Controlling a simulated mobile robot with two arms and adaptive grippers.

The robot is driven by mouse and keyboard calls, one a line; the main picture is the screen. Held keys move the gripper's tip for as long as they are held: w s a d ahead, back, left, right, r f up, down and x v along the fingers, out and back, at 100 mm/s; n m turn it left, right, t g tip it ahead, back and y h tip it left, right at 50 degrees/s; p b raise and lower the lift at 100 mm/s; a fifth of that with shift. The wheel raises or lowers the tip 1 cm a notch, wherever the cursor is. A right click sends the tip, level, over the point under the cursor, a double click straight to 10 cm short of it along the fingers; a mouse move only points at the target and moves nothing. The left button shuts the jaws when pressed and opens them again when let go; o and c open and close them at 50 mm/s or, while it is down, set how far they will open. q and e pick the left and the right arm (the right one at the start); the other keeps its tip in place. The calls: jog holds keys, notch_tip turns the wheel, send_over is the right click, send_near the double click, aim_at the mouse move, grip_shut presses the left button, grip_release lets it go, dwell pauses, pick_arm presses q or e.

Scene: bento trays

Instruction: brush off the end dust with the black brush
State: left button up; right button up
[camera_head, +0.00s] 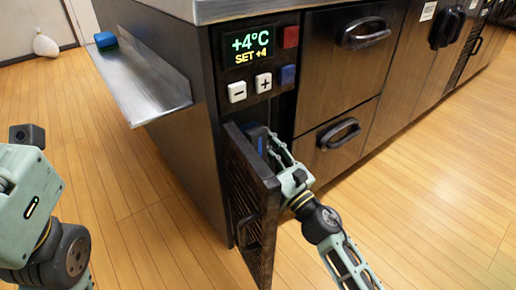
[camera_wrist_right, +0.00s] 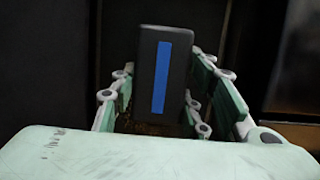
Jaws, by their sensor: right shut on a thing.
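The black brush (camera_wrist_right: 163,60), a dark block with a blue stripe, stands between the fingers of my right gripper (camera_wrist_right: 165,105) in the right wrist view. Its lower end is hard to make out, with a brownish patch near it. In the head view my right gripper (camera_head: 275,150) is shut on the brush (camera_head: 257,137), inside the narrow opening behind the open slatted door (camera_head: 255,200). The door hides part of the opening. I cannot make out the dust. Of my left arm only links show at the left edge; its fingers are out of view.
The control panel above the opening has a temperature display (camera_head: 250,43) and several buttons. A steel side shelf (camera_head: 140,85) carries a small blue block (camera_head: 105,40). Drawers with black handles (camera_head: 338,133) stand right of the opening. The wooden floor in front is clear.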

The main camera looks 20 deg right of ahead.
jog(key=shift+w+a, duration=0.15)
jog(key=shift+w, duration=0.25)
jog(key=shift+w+a, duration=0.2)
jog(key=shift+w, duration=0.35)
